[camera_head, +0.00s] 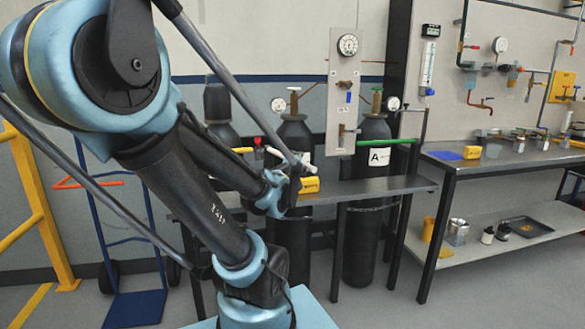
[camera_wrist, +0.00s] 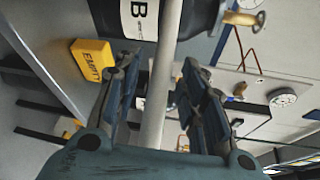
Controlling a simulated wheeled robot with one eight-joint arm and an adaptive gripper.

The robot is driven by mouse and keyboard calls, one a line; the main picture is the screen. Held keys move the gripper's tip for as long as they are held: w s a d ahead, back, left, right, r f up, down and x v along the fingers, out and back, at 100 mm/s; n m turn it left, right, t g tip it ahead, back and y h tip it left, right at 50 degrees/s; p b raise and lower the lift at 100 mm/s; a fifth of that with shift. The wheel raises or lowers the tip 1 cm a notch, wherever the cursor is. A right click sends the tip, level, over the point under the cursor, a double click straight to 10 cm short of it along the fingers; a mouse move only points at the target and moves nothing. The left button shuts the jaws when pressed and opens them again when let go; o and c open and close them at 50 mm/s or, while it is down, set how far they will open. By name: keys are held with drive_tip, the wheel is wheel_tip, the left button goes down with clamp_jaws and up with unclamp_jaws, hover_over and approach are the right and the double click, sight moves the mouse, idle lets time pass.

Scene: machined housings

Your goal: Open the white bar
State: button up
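The white bar (camera_wrist: 163,75) runs lengthwise between the two fingers of my gripper (camera_wrist: 160,90) in the wrist view, in front of a dark cylinder with a white "B" label (camera_wrist: 140,18). The fingers are apart, with a gap on the left of the bar; on the right the gap is narrow and I cannot tell if there is contact. In the head view my gripper (camera_head: 291,182) is at the middle cylinder (camera_head: 294,131), in front of the bench. My arm and gripper hide much of the bar there.
A yellow "EMPTY" tag (camera_wrist: 92,60) is near the left finger. A green bar (camera_head: 400,141) crosses cylinder A (camera_head: 371,200) on the right. The steel bench (camera_head: 350,190) and upright gauge panel (camera_head: 343,90) are close by. A blue hand truck (camera_head: 135,260) stands at left.

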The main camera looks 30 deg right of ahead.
drive_tip(key=shift+v, duration=2.25)
drive_tip(key=shift+a, duration=0.1)
drive_tip(key=shift+c, duration=0.6)
